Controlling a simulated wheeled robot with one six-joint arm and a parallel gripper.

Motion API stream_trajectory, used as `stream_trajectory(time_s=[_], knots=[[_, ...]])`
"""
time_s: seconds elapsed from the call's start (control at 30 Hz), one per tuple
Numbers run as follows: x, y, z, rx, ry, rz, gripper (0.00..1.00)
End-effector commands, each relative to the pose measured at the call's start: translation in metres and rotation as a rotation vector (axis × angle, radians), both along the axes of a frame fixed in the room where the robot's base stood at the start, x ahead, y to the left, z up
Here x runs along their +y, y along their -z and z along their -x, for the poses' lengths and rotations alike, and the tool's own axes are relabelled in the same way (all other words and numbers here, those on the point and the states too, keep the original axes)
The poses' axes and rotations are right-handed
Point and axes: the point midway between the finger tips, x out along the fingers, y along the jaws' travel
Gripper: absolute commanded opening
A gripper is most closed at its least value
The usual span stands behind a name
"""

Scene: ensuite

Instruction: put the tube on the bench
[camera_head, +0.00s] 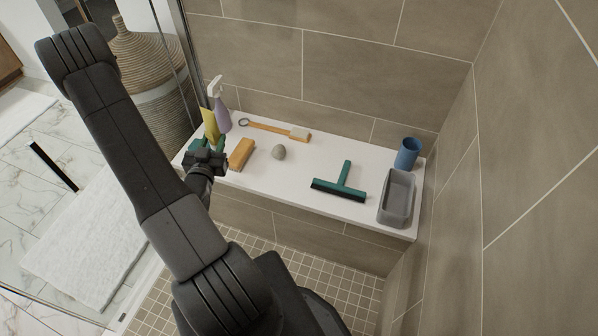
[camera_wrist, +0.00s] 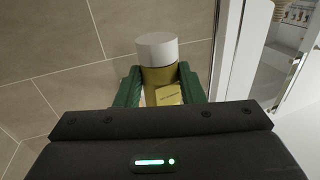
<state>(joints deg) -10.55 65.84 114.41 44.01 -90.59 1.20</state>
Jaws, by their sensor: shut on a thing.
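The yellow tube (camera_head: 210,124) is between the green fingers of my gripper (camera_head: 207,144), over the left end of the white bench (camera_head: 300,181). In the wrist view my gripper (camera_wrist: 160,84) is shut on the tube (camera_wrist: 166,95), which has a pale grey cap (camera_wrist: 157,48) on its far end. In the head view the tube looks roughly upright, and its lower part is hidden by the gripper. I cannot tell whether it touches the bench.
A purple spray bottle (camera_head: 222,118) stands close behind the tube. A wooden block (camera_head: 241,154), a grey stone (camera_head: 279,152), a long-handled brush (camera_head: 272,128), a green squeegee (camera_head: 341,187), a grey tray (camera_head: 397,197) and a blue cup (camera_head: 407,153) occupy the bench. The middle front is clear.

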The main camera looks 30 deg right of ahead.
Motion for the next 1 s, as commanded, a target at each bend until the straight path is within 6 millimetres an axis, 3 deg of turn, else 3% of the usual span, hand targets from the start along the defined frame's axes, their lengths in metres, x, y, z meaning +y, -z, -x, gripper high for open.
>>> stream_trajectory(time_s=[0.03,0.6,0.8,1.0], knots=[[-0.005,0.024,0.006,-0.001,0.035,0.001,0.08],[-0.048,0.153,0.087,0.000,0.458,-0.004,0.08],[-0.053,0.181,0.110,0.000,0.567,-0.007,0.08],[-0.056,0.190,0.119,0.000,0.614,-0.009,0.08]])
